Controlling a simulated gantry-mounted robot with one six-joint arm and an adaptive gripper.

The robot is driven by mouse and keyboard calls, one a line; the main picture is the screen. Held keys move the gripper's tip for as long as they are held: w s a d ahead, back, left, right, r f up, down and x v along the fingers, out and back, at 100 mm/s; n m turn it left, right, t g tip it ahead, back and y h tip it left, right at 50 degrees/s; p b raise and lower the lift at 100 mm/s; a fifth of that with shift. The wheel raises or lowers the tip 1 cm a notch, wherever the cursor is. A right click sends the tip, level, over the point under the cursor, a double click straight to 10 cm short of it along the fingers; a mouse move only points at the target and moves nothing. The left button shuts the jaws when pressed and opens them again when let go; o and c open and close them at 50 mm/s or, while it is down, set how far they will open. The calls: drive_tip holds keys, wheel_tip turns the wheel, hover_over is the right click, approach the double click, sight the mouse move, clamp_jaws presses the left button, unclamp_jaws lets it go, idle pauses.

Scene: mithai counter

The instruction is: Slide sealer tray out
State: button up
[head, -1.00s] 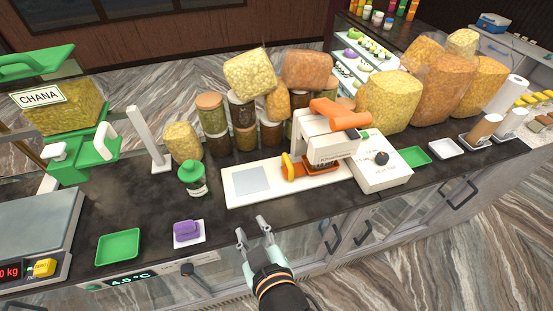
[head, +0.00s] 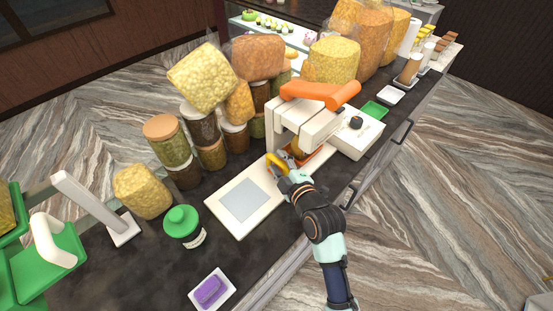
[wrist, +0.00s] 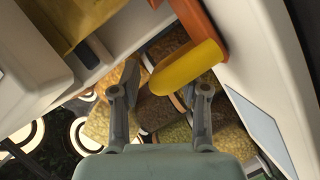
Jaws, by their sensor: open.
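The sealer (head: 305,122) is a white machine with an orange lever on top. Its orange tray (head: 312,153) sits inside under the white arms, with a yellow handle (head: 275,164) at the near left end. My gripper (head: 290,176) is open at the handle, and hides part of it and the tray. In the wrist view the yellow handle (wrist: 185,66) shows between the two open fingers (wrist: 163,90), with a bit of the orange tray (wrist: 205,25) behind. I cannot tell whether the fingers touch it.
The sealer's white base with a grey plate (head: 244,200) extends left of the tray, its top clear. Stacked jars and snack bags (head: 203,77) crowd behind the sealer. A green tray (head: 374,110) lies to the right.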

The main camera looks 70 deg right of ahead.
drive_tip(key=shift+w+d+f, duration=0.15)
drive_tip(key=shift+w+d, duration=0.3)
drive_tip(key=shift+w, duration=0.05)
drive_tip(key=shift+a, duration=0.1)
clamp_jaws()
